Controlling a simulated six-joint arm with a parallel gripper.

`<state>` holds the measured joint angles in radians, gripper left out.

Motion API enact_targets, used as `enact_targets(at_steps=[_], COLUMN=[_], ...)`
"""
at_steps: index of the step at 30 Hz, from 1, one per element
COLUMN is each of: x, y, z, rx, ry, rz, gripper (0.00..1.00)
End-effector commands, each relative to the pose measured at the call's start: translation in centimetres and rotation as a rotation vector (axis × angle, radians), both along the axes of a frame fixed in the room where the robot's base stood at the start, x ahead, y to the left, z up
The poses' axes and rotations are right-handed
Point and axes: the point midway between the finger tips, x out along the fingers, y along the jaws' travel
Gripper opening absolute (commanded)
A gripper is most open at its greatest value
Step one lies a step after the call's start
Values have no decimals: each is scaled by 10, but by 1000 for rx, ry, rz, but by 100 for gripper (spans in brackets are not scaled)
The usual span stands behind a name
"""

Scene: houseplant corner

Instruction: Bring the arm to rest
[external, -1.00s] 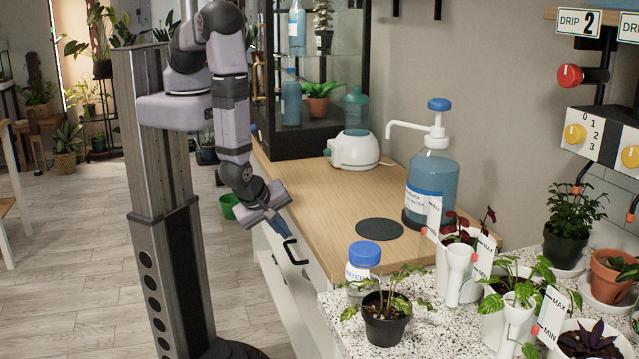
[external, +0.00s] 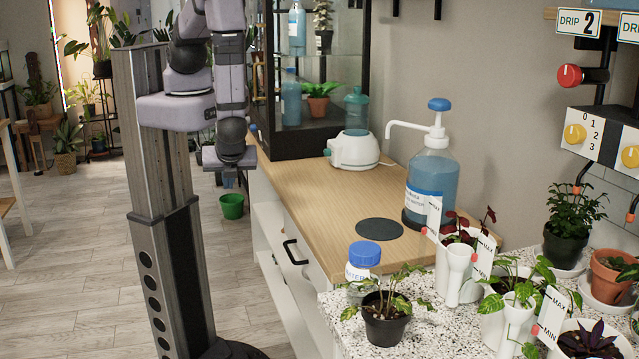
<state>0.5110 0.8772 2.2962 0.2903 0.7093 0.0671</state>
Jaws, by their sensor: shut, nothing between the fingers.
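My gripper (external: 229,178) hangs at the end of my folded arm, beside my column and to the left of the wooden counter. It is shut and empty, and its fingers are small and partly hidden behind the wrist. It touches nothing that I can see. A green bucket (external: 232,206) stands on the floor behind and below it.
The wooden counter (external: 300,185) carries a white device (external: 353,150), a dark round pad (external: 380,229) and a pump bottle (external: 431,185). A glass cabinet (external: 318,75) stands at the back. Potted plants (external: 387,316) crowd the speckled worktop.

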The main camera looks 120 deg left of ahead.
Motion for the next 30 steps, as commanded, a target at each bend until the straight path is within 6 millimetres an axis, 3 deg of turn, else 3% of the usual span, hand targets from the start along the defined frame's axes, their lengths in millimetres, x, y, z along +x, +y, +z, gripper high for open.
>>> enact_targets(at_steps=[3,8,13,24,30], x=[-1,6,26,89,98], y=[-13,-25,-28,-3,13], z=[28,58,88,148,158], rx=[-2,-62,-141,-267,-268], ry=[-103,-202,-331,-655,-719], rz=[232,428,583,766,830], gripper=[0,0,0,0,0])
